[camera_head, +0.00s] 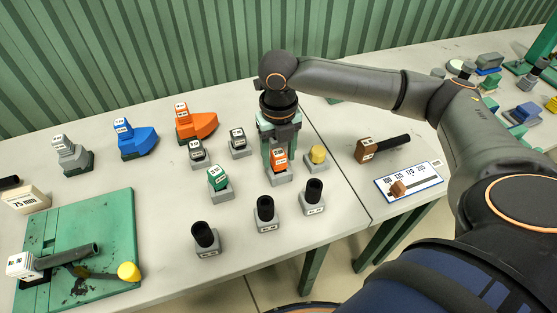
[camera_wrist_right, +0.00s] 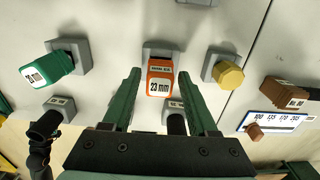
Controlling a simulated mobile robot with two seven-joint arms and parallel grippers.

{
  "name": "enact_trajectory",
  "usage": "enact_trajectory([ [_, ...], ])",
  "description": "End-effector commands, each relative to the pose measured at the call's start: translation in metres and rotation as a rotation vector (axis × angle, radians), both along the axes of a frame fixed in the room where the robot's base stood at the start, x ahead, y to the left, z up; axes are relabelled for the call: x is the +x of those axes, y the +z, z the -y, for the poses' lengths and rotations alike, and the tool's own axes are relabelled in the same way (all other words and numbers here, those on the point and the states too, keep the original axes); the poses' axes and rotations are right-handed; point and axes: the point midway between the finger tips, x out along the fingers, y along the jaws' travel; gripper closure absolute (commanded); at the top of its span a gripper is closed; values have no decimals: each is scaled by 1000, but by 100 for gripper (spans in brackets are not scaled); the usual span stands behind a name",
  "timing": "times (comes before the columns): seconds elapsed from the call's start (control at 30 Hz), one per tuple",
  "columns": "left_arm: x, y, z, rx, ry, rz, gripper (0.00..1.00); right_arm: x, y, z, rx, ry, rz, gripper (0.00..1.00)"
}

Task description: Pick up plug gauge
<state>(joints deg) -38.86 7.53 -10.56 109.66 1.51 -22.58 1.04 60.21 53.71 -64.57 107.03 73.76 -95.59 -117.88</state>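An orange plug gauge (camera_head: 279,158) with a white label stands upright in a grey holder (camera_head: 280,177) near the table's right end. In the right wrist view the orange gauge (camera_wrist_right: 160,79) shows a "23 mm" label. My right gripper (camera_head: 280,150) points down at it. In the wrist view the green fingers of the right gripper (camera_wrist_right: 159,76) are spread on both sides of the gauge, with a visible gap on each side. Whether the fingertips reach below its top is hard to tell. My left gripper is not in view.
A green gauge (camera_head: 217,178) and a yellow-topped piece (camera_head: 317,154) stand in holders on either side. Black cylinders (camera_head: 265,208) stand in front. Larger blue (camera_head: 137,140) and orange (camera_head: 197,122) pieces sit behind. A green mat (camera_head: 100,225) lies left.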

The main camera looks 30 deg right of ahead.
Motion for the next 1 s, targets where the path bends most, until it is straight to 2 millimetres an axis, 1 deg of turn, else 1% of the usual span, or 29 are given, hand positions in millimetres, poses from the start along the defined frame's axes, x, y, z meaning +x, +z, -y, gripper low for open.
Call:
enact_trajectory([
  [0.03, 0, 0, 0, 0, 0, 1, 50, 0, 0, 0, 0, 0, 0, 48],
  [0.07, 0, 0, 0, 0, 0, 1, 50, 0, 0, 0, 0, 0, 0, 51],
  [0.5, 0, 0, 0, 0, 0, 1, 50, 0, 0, 0, 0, 0, 0, 100],
  [1.0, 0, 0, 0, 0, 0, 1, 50, 0, 1, 0, 1, 0, 2, 100],
])
